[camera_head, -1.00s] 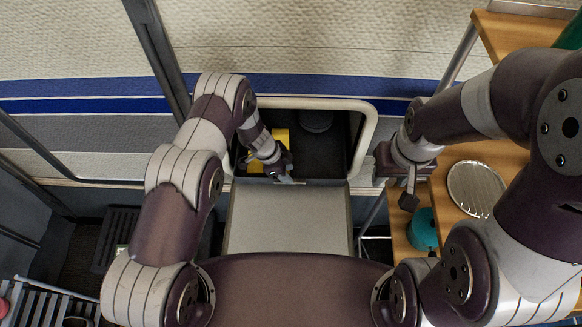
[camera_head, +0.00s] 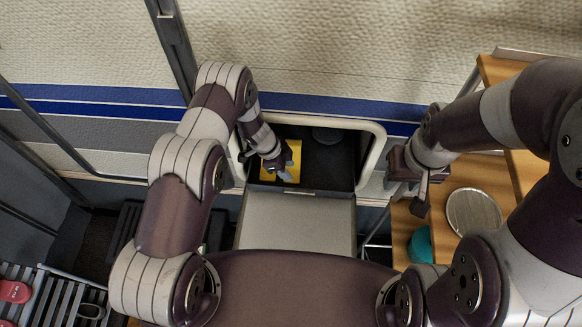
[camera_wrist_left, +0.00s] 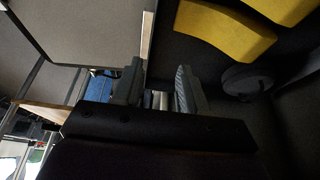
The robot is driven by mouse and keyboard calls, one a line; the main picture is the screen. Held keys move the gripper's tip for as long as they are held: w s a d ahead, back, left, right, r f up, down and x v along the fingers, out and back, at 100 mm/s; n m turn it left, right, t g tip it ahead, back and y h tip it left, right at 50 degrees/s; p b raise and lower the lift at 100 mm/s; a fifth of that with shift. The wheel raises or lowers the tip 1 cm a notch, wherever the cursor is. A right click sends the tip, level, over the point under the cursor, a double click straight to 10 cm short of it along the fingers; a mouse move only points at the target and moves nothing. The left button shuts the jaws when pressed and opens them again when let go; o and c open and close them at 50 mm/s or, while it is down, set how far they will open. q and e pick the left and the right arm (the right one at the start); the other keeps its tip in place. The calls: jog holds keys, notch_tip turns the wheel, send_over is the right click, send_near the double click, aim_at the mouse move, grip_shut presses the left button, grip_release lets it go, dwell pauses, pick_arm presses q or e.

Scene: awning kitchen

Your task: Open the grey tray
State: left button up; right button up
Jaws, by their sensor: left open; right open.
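The grey tray (camera_head: 297,222) is a flat grey panel that extends from the front edge of the dark wall opening toward me. It also fills the upper left of the left wrist view (camera_wrist_left: 85,32), with a pale edge along its side. My left gripper (camera_head: 286,174) is open at the opening, just beyond the tray's far edge. In the left wrist view its two fingers (camera_wrist_left: 158,88) stand apart, with the pale edge just beyond them; I cannot tell whether they touch it. My right gripper (camera_head: 423,197) is open and empty, to the right of the opening.
A yellow object (camera_head: 294,152) and a dark round object (camera_head: 326,136) lie inside the opening. A pale frame (camera_head: 373,150) surrounds it. Wooden shelves with a silver plate (camera_head: 473,212) and a teal pot (camera_head: 420,245) stand at right. A slatted rack (camera_head: 60,296) is at lower left.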

pick_arm(q)
jog(key=p+v, duration=0.4)
jog(key=v, duration=0.2)
jog(key=shift+r, duration=0.2)
jog(key=shift+s, duration=0.1)
jog(key=shift+p, duration=0.35)
